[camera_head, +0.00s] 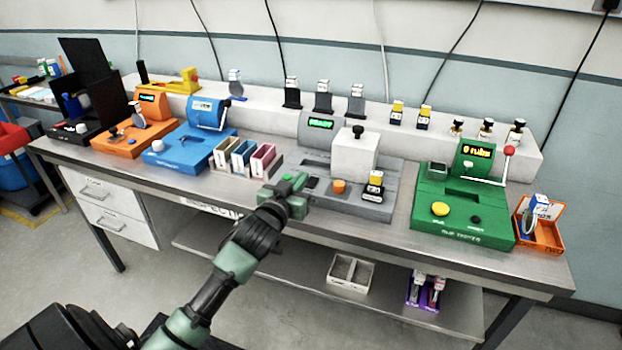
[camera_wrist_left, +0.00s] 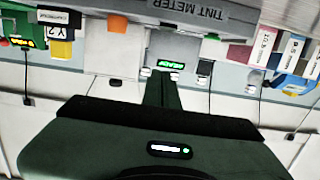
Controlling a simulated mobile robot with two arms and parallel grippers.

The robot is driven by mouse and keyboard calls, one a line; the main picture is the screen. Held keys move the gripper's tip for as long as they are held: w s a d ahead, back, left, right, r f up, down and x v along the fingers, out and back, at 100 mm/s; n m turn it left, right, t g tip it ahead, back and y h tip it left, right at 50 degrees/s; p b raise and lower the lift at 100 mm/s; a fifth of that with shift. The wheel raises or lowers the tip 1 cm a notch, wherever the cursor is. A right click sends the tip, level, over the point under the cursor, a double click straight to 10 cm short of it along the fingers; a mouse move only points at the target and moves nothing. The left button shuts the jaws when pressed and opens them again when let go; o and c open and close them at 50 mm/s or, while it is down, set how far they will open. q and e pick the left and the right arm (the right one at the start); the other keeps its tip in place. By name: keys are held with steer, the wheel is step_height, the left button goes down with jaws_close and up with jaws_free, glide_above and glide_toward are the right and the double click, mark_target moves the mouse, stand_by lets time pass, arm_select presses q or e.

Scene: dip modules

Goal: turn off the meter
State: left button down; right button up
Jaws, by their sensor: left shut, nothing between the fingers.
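The tint meter is a grey device (camera_head: 345,203) in the middle of the bench, with a lit green display (camera_head: 320,124), a white block with a black knob (camera_head: 358,132), and an orange button (camera_head: 339,186). In the left wrist view its "TINT METER" label (camera_wrist_left: 185,8), orange button (camera_wrist_left: 118,24) and lit display (camera_wrist_left: 170,64) show upside down. My left gripper (camera_head: 298,183) is shut and empty, over the meter's left front part. Its fingers (camera_wrist_left: 161,88) point towards the display in the wrist view. Contact with the meter cannot be told. My right gripper is not in view.
A small bottle (camera_head: 374,185) stands on the meter's right front. Labelled boxes (camera_head: 243,155) stand left of it. Blue (camera_head: 190,150) and orange (camera_head: 135,135) devices are further left. A green device (camera_head: 462,205) and an orange bin (camera_head: 540,232) are at right.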

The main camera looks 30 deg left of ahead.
arm_select(q)
glide_above(311, 185)
steer(key=shift+s+f+p, duration=0.15)
steer(key=shift+f+p, duration=0.2)
steer(key=shift+p, duration=0.05)
step_height(311, 185, down, 3)
steer(key=shift+r, duration=0.1)
steer(key=shift+f, duration=0.7)
